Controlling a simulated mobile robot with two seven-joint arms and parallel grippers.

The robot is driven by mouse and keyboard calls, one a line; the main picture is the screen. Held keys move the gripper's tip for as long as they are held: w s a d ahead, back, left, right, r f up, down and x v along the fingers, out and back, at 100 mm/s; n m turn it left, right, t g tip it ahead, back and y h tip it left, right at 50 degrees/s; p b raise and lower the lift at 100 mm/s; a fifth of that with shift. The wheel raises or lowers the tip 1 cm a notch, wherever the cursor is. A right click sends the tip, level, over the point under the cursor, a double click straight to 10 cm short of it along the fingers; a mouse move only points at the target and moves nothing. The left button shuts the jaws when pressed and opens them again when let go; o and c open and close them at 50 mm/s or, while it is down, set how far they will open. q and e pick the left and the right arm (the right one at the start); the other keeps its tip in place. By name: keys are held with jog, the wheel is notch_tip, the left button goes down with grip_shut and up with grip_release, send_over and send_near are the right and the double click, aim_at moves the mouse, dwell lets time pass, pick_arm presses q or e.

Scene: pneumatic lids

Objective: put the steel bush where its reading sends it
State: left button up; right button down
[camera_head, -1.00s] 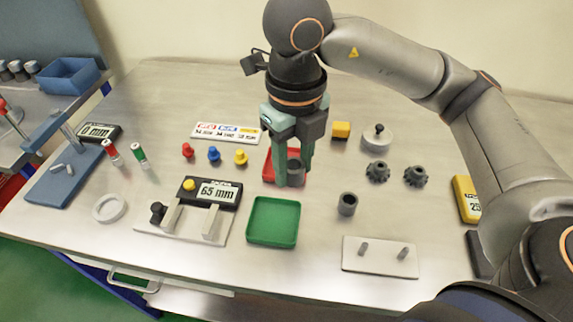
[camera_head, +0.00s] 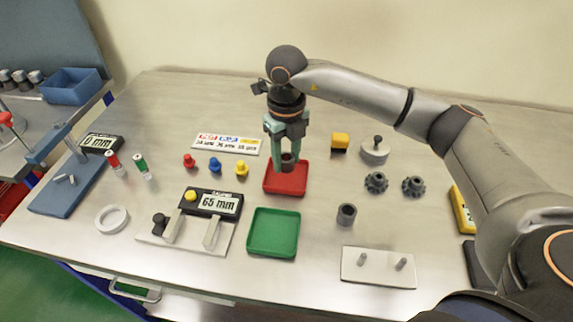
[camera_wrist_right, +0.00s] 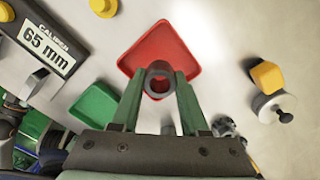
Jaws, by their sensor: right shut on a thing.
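My right gripper (camera_head: 287,163) is shut on a dark grey, hollow steel bush (camera_head: 288,158). In the wrist view the bush (camera_wrist_right: 160,72) sits upright between the fingertips, in front of the red tray (camera_wrist_right: 137,57). In the head view the bush overlaps the back part of the red tray (camera_head: 290,187); I cannot tell whether it touches the floor. The green tray (camera_head: 273,233) is empty. The caliper display (camera_head: 217,203) reads 65 mm. My left gripper is not in view.
A second grey bush (camera_head: 346,215) stands right of the trays. A white plate with two pegs (camera_head: 378,267) lies at the front. Two dark gears (camera_head: 376,182), a yellow block (camera_head: 340,142) and coloured pegs (camera_head: 215,165) stand around. A 0 mm gauge (camera_head: 100,143) is at left.

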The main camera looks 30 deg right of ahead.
aim_at(287, 177)
jog(key=shift+f+p, duration=0.3)
jog(key=shift+f, duration=1.2)
jog(key=shift+f, duration=0.15)
jog(key=shift+f, duration=0.1)
jog(key=shift+c, duration=2.1)
grip_release()
notch_tip(287, 177, up, 13)
jog(key=b, duration=0.1)
jog(key=shift+f, duration=0.2)
